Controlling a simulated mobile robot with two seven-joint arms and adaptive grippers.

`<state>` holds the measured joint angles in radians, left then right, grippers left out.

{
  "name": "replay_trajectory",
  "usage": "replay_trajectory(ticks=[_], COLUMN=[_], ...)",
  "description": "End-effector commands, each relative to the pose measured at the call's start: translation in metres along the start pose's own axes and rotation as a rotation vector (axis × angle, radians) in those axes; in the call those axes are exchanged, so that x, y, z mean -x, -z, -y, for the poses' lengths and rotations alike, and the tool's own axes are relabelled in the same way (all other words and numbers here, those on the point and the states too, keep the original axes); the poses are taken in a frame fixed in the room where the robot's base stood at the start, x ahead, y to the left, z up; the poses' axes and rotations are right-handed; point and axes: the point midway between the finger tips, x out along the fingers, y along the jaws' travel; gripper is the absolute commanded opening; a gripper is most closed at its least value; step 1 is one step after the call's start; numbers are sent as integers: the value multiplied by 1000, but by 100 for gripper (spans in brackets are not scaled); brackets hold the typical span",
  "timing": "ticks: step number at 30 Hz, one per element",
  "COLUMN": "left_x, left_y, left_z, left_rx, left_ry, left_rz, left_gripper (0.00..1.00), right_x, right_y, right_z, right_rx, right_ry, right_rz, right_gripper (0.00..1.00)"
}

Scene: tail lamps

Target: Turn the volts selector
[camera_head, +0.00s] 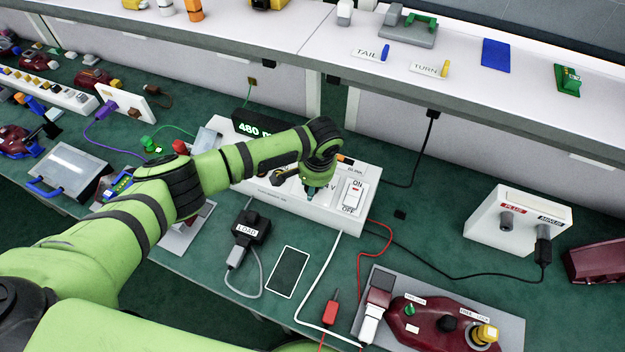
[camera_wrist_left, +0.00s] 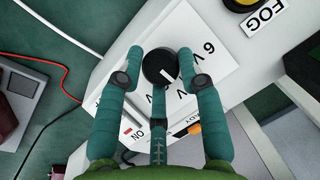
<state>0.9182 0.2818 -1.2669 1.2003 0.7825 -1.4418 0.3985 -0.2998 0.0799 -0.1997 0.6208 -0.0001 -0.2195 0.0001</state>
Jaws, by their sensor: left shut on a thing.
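The volts selector is a round black knob (camera_wrist_left: 157,66) with a white pointer mark, on the white face of the power supply (camera_head: 335,222). A "6 V" label and other V marks, partly covered, surround it in the left wrist view. My left gripper (camera_head: 318,190) is lowered onto the supply in the head view and hides the knob there. In the left wrist view its teal fingers (camera_wrist_left: 161,62) are shut on the knob, one at each side, with a third finger below. My right gripper is not in view.
A white ON/OFF rocker switch (camera_head: 352,193) sits right of my left gripper. A lit green display (camera_head: 254,128) stands behind my forearm. White and red cables run from the supply's front. A dark red lamp unit (camera_head: 433,326) lies front right, a PLUS/MINUS box (camera_head: 510,228) farther right.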

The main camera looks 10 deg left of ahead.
Motion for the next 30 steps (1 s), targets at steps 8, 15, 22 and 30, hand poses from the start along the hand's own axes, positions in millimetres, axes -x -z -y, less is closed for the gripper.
replay_trajectory(ticks=[8,15,22,30], left_x=[-4,-5,-5,-4], left_y=[-6,-6,-7,-5], left_z=[0,0,1,1], left_rx=[-90,-112,-111,-111], left_ry=[45,57,58,57], left_rz=[20,20,20,15], left_gripper=[4,4,4,58], right_x=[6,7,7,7], right_y=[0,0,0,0], right_z=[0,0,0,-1], right_rx=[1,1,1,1], right_ry=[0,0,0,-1], right_rz=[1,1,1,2], right_gripper=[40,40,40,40])
